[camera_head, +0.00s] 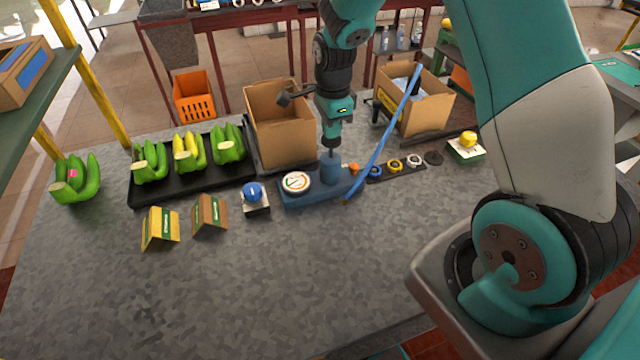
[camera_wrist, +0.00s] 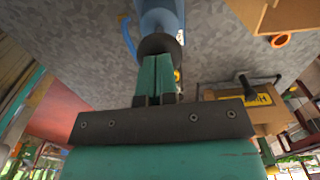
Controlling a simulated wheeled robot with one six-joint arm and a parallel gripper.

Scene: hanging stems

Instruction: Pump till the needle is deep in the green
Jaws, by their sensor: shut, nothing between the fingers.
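The pump has a blue base (camera_head: 312,193) with an upright blue cylinder (camera_head: 330,172); the cylinder also shows in the wrist view (camera_wrist: 163,14). A round white gauge (camera_head: 296,182) with a coloured rim sits at the base's left end; its needle is too small to read. An orange part (camera_head: 354,168) is at the right end. My gripper (camera_head: 332,149) points down right over the cylinder. In the wrist view its fingers (camera_wrist: 156,60) are together, with tips at the dark round pump knob (camera_wrist: 158,44). They seem to touch it, with nothing between them.
A blue strip (camera_head: 385,130) slants up just right of the pump. A blue button (camera_head: 253,192) stands left, a strip of coloured rings (camera_head: 395,166) right. Cardboard boxes (camera_head: 278,125) and a black tray (camera_head: 190,184) of bananas stand behind. The front tabletop is clear.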

